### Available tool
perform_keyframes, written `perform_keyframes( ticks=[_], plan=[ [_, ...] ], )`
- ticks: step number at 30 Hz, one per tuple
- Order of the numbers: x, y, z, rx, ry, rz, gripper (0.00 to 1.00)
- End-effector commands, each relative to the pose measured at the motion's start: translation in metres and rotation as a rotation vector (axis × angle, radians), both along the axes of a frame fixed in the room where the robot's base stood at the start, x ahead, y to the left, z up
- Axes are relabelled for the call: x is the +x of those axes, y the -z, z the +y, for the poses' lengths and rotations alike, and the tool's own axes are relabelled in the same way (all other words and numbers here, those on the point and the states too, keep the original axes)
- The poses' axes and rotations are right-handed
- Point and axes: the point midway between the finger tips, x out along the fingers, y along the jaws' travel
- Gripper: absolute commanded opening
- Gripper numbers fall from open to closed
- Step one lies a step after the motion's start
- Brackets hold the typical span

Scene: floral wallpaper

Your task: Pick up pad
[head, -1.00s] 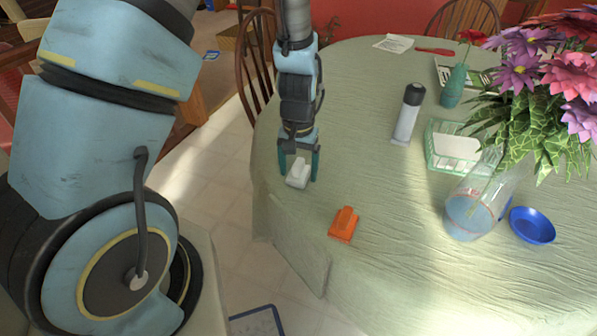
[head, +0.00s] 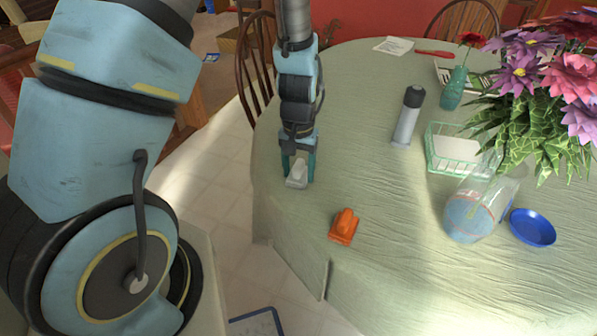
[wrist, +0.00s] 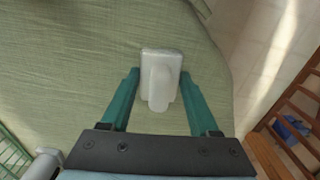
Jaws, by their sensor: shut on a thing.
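A white pad (head: 297,175) with a raised handle sits at the left edge of the green-clothed table (head: 370,190). My gripper (head: 299,168) points down over it, its teal fingers on either side of the handle. In the wrist view the white pad (wrist: 160,95) lies between the two fingertips (wrist: 160,76), and my gripper is shut on its handle. The pad appears to be at the tabletop; I cannot tell any gap beneath it. An orange object (head: 343,226) of similar shape lies nearer the front edge, apart from my gripper.
A grey bottle (head: 407,118) with a dark cap stands right of my gripper. A wooden chair (head: 256,60) stands behind.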

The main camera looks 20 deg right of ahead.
Motion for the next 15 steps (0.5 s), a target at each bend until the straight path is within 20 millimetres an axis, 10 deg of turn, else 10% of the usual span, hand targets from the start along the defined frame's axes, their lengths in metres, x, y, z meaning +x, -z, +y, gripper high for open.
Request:
perform_keyframes(
  ticks=[15],
  plan=[
    [0.000,-0.076,-0.001,-0.004,0.001,-0.003,0.04]
  ],
)
